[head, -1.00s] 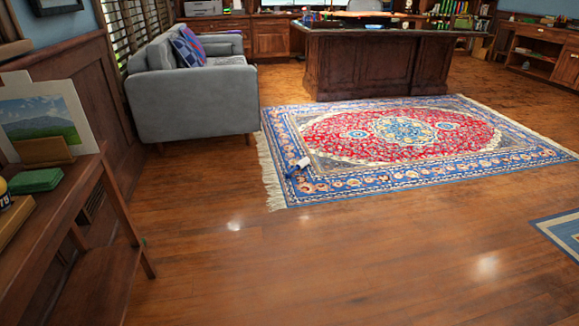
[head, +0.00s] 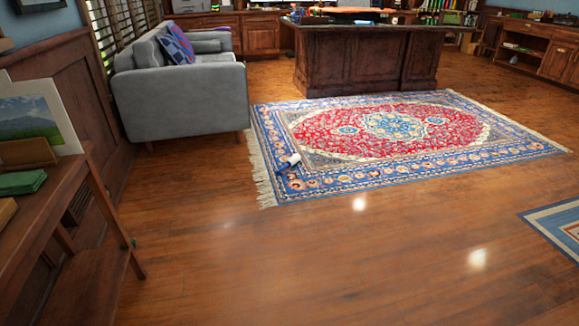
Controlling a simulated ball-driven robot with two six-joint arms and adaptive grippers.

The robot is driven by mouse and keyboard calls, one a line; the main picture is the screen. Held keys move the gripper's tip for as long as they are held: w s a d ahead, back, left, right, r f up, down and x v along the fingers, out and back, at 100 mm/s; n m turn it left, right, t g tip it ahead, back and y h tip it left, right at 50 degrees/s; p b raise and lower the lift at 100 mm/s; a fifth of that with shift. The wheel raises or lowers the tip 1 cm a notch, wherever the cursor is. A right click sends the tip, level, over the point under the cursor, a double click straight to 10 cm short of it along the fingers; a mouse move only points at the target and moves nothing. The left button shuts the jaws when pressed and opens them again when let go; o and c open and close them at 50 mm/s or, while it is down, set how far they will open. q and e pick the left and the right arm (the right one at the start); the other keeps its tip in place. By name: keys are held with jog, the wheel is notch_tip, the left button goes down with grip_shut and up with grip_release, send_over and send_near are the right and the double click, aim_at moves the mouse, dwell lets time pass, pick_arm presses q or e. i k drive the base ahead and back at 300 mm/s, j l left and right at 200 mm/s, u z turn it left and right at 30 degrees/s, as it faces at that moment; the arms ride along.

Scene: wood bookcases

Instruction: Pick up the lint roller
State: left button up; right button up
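The lint roller (head: 290,161) lies on the near left part of the patterned rug (head: 330,183). It has a white roll and a blue handle that points down and to the left. Neither of my grippers shows in the head view, and nothing touches the roller.
A grey sofa (head: 185,100) stands at the left behind the rug. A dark wooden desk (head: 365,62) stands at its far edge. A wooden shelf table (head: 75,215) is at the near left. The wooden floor (head: 290,260) in front is clear. A blue-edged rug (head: 555,230) lies at the right.

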aim_at(291, 162)
jog(key=i+u, duration=0.2)
jog(key=i, duration=2.7)
jog(key=i+z, duration=0.15)
jog(key=i, duration=0.4)
jog(key=i+j+z, duration=0.1)
jog(key=i, duration=0.4)
jog(key=i+j+z, duration=0.15)
jog(key=i+j, duration=0.15)
jog(key=i, duration=0.2)
